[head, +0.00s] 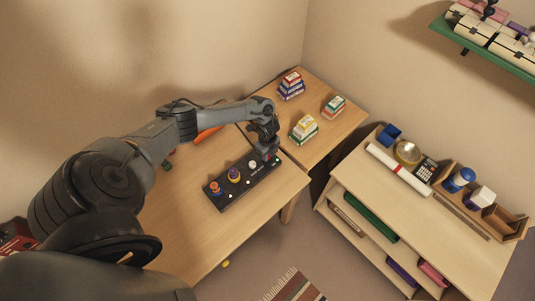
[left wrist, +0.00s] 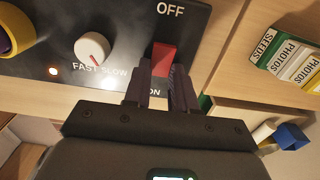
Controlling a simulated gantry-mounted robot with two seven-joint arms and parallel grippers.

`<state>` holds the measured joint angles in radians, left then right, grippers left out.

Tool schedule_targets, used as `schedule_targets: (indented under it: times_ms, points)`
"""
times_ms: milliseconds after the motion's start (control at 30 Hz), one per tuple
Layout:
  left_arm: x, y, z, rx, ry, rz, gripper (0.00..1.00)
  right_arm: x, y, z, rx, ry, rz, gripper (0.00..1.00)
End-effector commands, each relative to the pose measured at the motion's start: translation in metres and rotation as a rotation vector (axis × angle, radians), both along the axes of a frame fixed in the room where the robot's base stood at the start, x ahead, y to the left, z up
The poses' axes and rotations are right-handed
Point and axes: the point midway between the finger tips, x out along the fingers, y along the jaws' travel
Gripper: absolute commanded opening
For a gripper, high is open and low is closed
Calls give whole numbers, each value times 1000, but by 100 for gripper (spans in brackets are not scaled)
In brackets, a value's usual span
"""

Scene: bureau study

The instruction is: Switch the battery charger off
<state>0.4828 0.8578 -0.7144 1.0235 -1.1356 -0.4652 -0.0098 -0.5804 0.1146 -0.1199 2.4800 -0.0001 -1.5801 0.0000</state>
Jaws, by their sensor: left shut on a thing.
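The battery charger (head: 243,186) is a black panel on the wooden desk, with an orange-red and a yellow-purple round piece on it. It also shows in the left wrist view (left wrist: 50,40), with a white FAST/SLOW knob (left wrist: 92,47) and a small lit lamp (left wrist: 53,71). Its red switch (left wrist: 163,56) sits between the OFF and ON labels. My left gripper (left wrist: 165,78) is shut on the red switch, its fingers at either side near the ON end. In the head view my left gripper (head: 268,155) covers the charger's far right end. My right gripper is not seen.
Box stacks (head: 304,128) stand on the desk's raised back section, beyond the charger. A low shelf unit (head: 360,185) with a calculator (head: 426,168) and blue cup (head: 459,180) stands at right, across a gap. Bare desk (head: 195,235) lies in front of the charger.

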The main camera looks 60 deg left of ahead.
Motion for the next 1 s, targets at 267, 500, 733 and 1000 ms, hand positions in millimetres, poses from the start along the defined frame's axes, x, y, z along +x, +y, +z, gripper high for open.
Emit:
schedule_targets:
  times_ms: [267, 500, 733, 1000]
  points:
    - [-2, 6, -4, -139, -31, 3, 0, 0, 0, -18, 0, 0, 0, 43]
    - [-2, 8, 0, -249, -57, 1, 0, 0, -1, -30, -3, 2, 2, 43]
    - [-2, 8, 1, -252, -58, 0, 0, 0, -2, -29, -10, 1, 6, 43]
    - [-2, 8, 2, -251, -58, 0, 51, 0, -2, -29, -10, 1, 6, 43]
